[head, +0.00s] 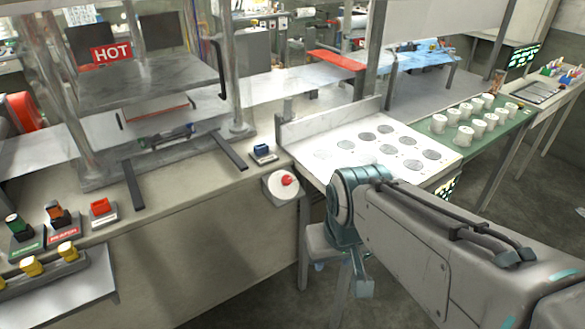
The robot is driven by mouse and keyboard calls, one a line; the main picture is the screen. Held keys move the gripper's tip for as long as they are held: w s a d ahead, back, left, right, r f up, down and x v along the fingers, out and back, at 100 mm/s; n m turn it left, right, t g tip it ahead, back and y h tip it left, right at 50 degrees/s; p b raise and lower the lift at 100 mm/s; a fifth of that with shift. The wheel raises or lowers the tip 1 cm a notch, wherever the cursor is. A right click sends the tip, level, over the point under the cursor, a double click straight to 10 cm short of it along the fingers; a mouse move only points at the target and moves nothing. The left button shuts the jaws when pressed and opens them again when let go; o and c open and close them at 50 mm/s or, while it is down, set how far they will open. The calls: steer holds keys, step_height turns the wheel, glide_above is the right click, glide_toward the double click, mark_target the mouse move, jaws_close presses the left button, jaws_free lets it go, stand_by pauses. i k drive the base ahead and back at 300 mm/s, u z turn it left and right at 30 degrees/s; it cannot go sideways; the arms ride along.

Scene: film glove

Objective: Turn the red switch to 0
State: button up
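A small red switch (101,206) sits on a grey base on the left part of the bench, to the right of the labelled orange and green switches. Its setting and any 0 mark are too small to read. A separate round red knob (286,180) is on a pale rounded box at the bench's front edge. My arm reaches in from the right, and my gripper (341,276) points down in front of the bench, well to the right of the red switch and below the red knob. It touches neither. Whether its fingers are apart is unclear.
A blue switch (262,152) stands on the bench behind the red knob. Yellow knobs (67,251) line a lower shelf at front left. A press with a HOT sign (112,53) stands behind. A white plate with dark discs (365,140) and a green tray of white cups (472,120) are right.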

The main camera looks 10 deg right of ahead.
mark_target(286, 180)
steer(key=k, duration=0.55)
steer(key=z, duration=0.4)
steer(key=i, duration=1.45)
steer(key=u, duration=0.4)
